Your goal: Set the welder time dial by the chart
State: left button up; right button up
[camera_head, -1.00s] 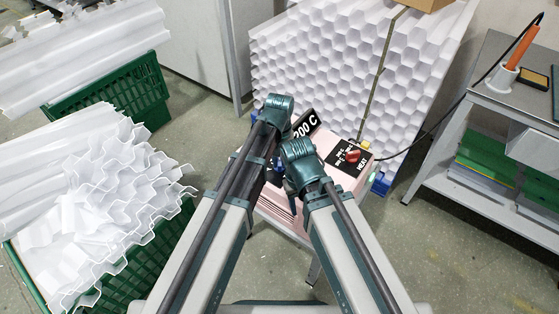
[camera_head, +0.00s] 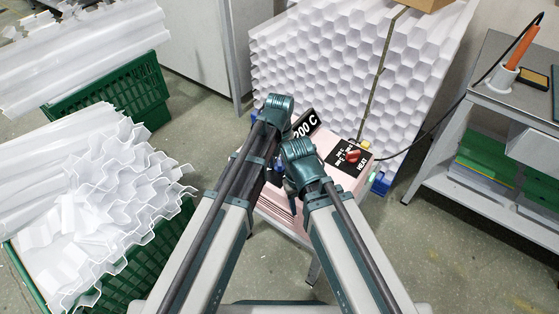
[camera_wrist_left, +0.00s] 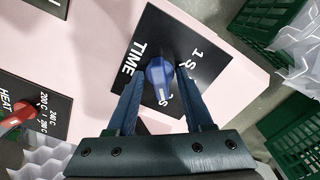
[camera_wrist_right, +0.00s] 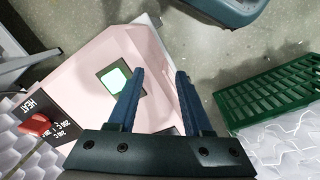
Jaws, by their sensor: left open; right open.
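The blue time dial (camera_wrist_left: 160,73) sits on a black plate marked TIME (camera_wrist_left: 183,55) on the pink welder (camera_wrist_left: 95,35), in the left wrist view. My left gripper (camera_wrist_left: 160,70) is open, with one finger on each side of the dial; I cannot tell whether they touch it. The dial's white pointer line points toward the bottom of the picture. My right gripper (camera_wrist_right: 160,72) is open and empty above the welder's edge, near a lit pale green screen (camera_wrist_right: 114,80). A black 200 C sign (camera_head: 304,126) shows there.
The red heat dial (camera_head: 353,156) is on the welder's right part. Green crates (camera_head: 110,90) with white corrugated sheets stand at the left. A honeycomb stack (camera_head: 330,60) stands behind. A grey bench (camera_head: 500,105) with an orange-handled tool (camera_head: 521,48) is at the right.

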aim_at(280, 161)
pick_arm(q)
jog(key=shift+r, duration=0.15)
pick_arm(e)
jog(key=shift+r, duration=0.2)
pick_arm(q)
notch_tip(280, 161, up, 14)
jog(key=p, duration=1.4)
jog(key=shift+f, duration=0.2)
pick_arm(e)
notch_tip(280, 161, up, 14)
jog(key=shift+f, duration=0.25)
